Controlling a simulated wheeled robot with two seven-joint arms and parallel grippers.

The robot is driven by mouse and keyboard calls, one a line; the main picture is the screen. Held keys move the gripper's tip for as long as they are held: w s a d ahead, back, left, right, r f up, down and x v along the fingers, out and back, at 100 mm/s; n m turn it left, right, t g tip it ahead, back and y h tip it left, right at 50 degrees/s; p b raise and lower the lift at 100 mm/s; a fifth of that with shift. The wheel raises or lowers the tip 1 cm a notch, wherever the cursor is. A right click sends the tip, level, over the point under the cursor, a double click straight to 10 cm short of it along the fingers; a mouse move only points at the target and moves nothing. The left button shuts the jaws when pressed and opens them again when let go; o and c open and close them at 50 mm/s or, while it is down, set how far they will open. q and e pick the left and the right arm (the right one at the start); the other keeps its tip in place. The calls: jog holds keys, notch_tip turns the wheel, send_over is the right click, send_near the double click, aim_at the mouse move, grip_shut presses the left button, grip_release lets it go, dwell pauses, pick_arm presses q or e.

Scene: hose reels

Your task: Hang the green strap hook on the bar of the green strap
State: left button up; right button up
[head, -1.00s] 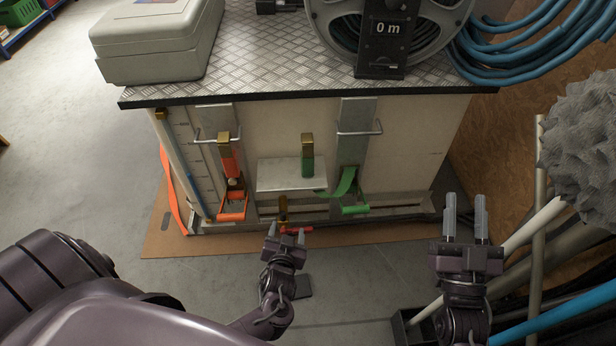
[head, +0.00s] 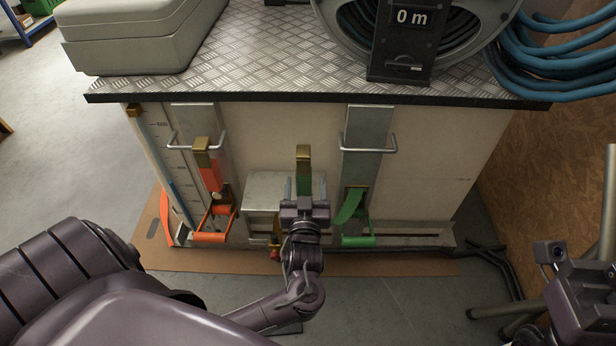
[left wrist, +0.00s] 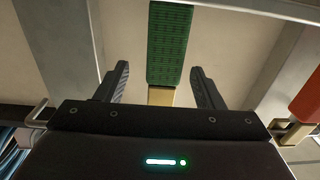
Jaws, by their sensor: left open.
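The green strap hook is a brass hook (head: 303,155) on a short green strap, standing upright at the small metal shelf (head: 265,187). My left gripper (head: 304,185) is open in front of it, fingers either side of the green strap. In the left wrist view, the green strap (left wrist: 170,45) and its brass end (left wrist: 161,96) show between the open fingers (left wrist: 160,85), with gaps on both sides. The green strap's wire bar (head: 368,142) crosses the right metal plate, empty. Below it is the green ratchet handle (head: 357,241). My right gripper (head: 590,265) is cut off at the right edge.
The tread-plate top (head: 270,50) overhangs, carrying a grey case (head: 125,35) and a reel (head: 400,45). Blue hose hangs at the right.

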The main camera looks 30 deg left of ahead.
aim_at(304, 182)
pick_arm(q)
jog(key=b+x, duration=0.1)
jog(key=x, duration=0.1)
jog(key=b+x, duration=0.1)
jog(key=x, duration=0.1)
jog(key=shift+w+a+f, duration=0.2)
jog(key=shift+a+f, duration=0.05)
jog(key=shift+a, duration=0.1)
jog(key=shift+w+a+r, duration=0.1)
jog(key=shift+w+a, duration=0.2)
jog(key=shift+w, duration=0.15)
jog(key=c, duration=1.1)
jog(key=shift+c, duration=0.6)
jog(key=shift+r, duration=0.15)
